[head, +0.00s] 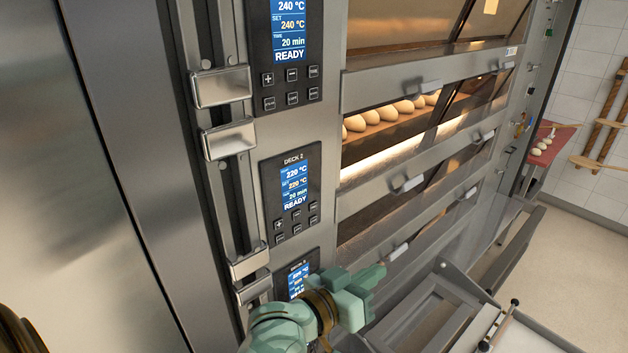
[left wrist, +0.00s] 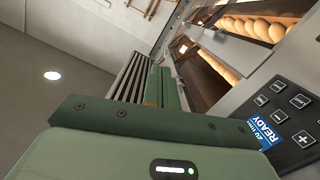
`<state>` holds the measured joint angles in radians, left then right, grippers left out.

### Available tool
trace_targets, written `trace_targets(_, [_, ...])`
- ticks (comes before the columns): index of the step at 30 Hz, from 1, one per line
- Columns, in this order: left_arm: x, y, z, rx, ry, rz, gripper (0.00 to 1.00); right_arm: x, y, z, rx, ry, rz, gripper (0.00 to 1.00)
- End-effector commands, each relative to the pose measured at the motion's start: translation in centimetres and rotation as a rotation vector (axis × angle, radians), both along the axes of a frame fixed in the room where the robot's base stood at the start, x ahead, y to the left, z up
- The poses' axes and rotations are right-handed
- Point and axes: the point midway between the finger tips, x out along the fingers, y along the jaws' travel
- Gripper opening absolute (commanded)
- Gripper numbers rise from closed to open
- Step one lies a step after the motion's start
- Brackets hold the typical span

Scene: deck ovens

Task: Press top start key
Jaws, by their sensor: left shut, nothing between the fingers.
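The top control panel (head: 285,55) is on the steel oven front, its blue display reading 240 °C, 20 min and READY. Below the display are two rows of small dark keys (head: 292,98); the lower row's labels are too small to read. My left gripper (head: 372,283) is shut and empty, well below the top panel, in front of the lowest panel (head: 298,275) and partly covering it. In the left wrist view the shut fingers (left wrist: 158,82) point away from the camera, with a READY display and keys (left wrist: 290,105) at right; which panel this is I cannot tell. My right gripper is not in view.
The Deck 2 panel (head: 292,195) reads 220 °C and READY. Metal brackets (head: 221,86) stick out left of the panels. Oven door handles (head: 408,184) project at right. Loaves (head: 390,112) lie in a lit deck. A red board (head: 550,144) lies far right.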

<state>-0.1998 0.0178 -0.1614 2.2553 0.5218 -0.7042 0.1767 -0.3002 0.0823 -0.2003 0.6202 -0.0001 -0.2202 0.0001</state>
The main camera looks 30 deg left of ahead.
Motion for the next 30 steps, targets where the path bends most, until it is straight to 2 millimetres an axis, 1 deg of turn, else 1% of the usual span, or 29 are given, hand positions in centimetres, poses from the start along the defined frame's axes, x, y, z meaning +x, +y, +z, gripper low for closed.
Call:
trace_targets(1, [1.2, -0.7, 2.7, -0.145, -0.067, -0.013, 0.0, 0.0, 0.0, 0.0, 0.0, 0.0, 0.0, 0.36])
trace_targets(2, [1.8, -1.0, 4.5, -0.247, -0.108, -0.022, 0.0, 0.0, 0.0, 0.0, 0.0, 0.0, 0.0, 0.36])
trace_targets(3, [2.6, -1.3, 6.8, -0.387, -0.16, -0.036, 0.0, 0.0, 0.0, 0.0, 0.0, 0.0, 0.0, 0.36])
trace_targets(5, [3.6, -1.1, 10.5, -0.611, -0.238, -0.058, 0.0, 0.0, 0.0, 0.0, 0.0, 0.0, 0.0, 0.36])
trace_targets(6, [4.2, -0.7, 12.8, -0.772, -0.286, -0.074, 0.0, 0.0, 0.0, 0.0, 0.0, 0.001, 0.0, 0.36])
trace_targets(8, [5.1, 0.4, 16.2, -1.027, -0.356, -0.1, 0.0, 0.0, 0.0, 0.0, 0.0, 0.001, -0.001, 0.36])
trace_targets(9, [5.6, 1.4, 18.3, -1.205, -0.395, -0.118, 0.0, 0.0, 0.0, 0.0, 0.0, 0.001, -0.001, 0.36])
trace_targets(11, [6.5, 3.3, 20.8, -1.482, -0.444, -0.143, 0.0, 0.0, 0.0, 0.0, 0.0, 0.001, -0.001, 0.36])
trace_targets(12, [7.2, 4.5, 22.0, -1.664, -0.468, -0.156, 0.0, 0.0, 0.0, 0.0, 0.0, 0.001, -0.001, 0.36])
trace_targets(15, [8.9, 6.8, 23.3, -2.032, -0.493, -0.17, 0.0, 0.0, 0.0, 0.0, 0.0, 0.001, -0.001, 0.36])
trace_targets(18, [10.2, 8.0, 23.4, -2.278, -0.49, -0.165, 0.0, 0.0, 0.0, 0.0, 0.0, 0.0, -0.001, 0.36])
trace_targets(19, [10.5, 8.1, 23.4, -2.329, -0.487, -0.162, 0.0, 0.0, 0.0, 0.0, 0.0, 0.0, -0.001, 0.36])
trace_targets(21, [10.9, 8.4, 23.3, -2.409, -0.482, -0.157, 0.0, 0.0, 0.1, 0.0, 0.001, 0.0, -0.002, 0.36])
trace_targets(23, [11.1, 8.5, 23.2, -2.443, -0.479, -0.152, 0.0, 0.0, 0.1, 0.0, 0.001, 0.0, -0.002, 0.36])
trace_targets(30, [11.1, 8.6, 23.1, -2.452, -0.48, -0.15, 0.0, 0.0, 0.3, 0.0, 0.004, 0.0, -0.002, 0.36])
